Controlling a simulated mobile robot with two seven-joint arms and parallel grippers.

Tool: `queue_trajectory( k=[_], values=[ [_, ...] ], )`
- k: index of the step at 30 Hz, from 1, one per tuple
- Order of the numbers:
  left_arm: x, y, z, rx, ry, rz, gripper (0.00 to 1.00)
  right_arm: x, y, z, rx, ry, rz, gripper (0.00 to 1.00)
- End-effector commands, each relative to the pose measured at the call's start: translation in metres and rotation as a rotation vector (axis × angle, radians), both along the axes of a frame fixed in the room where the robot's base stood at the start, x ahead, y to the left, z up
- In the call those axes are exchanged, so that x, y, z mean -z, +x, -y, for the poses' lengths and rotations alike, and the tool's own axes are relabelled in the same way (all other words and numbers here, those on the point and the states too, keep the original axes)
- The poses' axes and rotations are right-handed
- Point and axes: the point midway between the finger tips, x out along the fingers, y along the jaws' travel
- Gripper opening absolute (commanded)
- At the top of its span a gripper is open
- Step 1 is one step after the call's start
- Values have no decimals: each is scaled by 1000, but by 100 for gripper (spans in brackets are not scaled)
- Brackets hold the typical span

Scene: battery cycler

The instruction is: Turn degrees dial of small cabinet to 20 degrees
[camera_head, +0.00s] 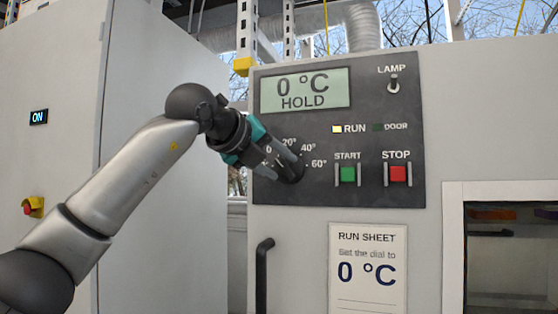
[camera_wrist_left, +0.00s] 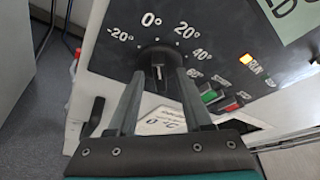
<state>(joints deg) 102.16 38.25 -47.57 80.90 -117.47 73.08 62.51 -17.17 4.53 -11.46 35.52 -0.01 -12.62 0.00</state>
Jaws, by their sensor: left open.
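The degrees dial (camera_wrist_left: 158,62) is a black knob on the dark control panel (camera_head: 380,125) of the cabinet. In the left wrist view its scale runs through -20°, 0°, 20° and 40°, and the knob's ridge seems to point near 0°. The display (camera_head: 305,90) reads 0 °C HOLD. My left gripper (camera_wrist_left: 160,80) is open, with one finger on each side of the knob; I cannot tell whether they touch it. My right gripper is not in view.
The green START button (camera_head: 347,174) and red STOP button (camera_head: 397,173) sit right of the dial, below a lit RUN lamp (camera_head: 336,129). A LAMP switch (camera_head: 393,85) is above. A run sheet (camera_head: 367,268) below says 0 °C. A dark handle (camera_head: 262,275) stands lower left.

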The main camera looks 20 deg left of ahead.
Motion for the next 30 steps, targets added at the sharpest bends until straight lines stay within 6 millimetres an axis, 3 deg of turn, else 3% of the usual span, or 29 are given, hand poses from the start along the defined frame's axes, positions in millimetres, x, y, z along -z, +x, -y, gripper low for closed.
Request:
queue_trajectory(
  k=[11, 24, 30],
  values=[
    [2, 6, 2, 0, 0, 0, 50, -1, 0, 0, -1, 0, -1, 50],
    [2, 5, 2, -1, 0, 1, 0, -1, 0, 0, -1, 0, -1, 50],
    [2, 5, 2, -1, 0, 1, 0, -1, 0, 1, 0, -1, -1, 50]
  ],
)
